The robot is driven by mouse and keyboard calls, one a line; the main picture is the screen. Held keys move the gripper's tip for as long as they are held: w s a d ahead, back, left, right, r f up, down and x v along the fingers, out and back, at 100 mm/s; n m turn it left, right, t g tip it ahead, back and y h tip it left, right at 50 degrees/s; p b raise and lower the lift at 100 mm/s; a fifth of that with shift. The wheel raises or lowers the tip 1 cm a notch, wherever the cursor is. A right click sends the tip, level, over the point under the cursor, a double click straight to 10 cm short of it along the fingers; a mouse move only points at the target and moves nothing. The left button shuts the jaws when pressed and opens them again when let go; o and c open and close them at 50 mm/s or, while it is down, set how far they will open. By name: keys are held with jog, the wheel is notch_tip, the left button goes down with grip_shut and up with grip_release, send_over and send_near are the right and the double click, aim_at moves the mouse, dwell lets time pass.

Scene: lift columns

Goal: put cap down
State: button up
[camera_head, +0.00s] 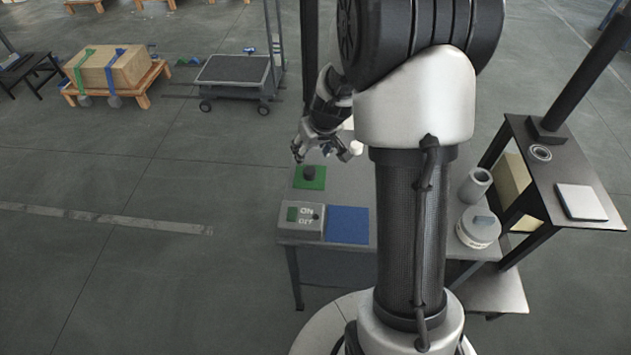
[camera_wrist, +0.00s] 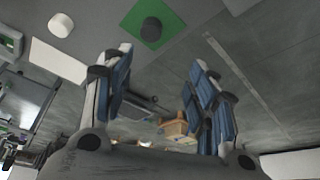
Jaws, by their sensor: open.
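A dark round cap (camera_head: 309,173) rests on a green square mat (camera_head: 315,184) on the grey table. In the wrist view the same dark cap (camera_wrist: 151,30) sits on the green mat (camera_wrist: 137,22), apart from my fingers. A white round cap-like piece (camera_head: 356,148) lies further back on the table, partly hidden by my arm; it also shows in the wrist view (camera_wrist: 61,24). My gripper (camera_head: 323,153) is open just behind the green mat. In the wrist view its fingers (camera_wrist: 161,78) are spread wide with nothing held between them.
A switch box (camera_head: 303,219) marked ON and OFF and a blue mat (camera_head: 348,225) are at the table's front. A grey cup (camera_head: 475,187) and a white canister (camera_head: 478,228) stand right of my arm. A dark stand (camera_head: 565,170) rises at the right.

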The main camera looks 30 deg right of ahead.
jog(key=s+a+r, duration=1.1)
jog(key=r, duration=0.4)
jog(key=s+a+r, duration=0.1)
jog(key=s, duration=0.7)
jog(key=s+a+r, duration=0.2)
jog(key=s, duration=0.7)
jog(key=shift+s+r+n, duration=0.15)
jog(key=shift+r+n, duration=0.1)
jog(key=shift+n, duration=0.05)
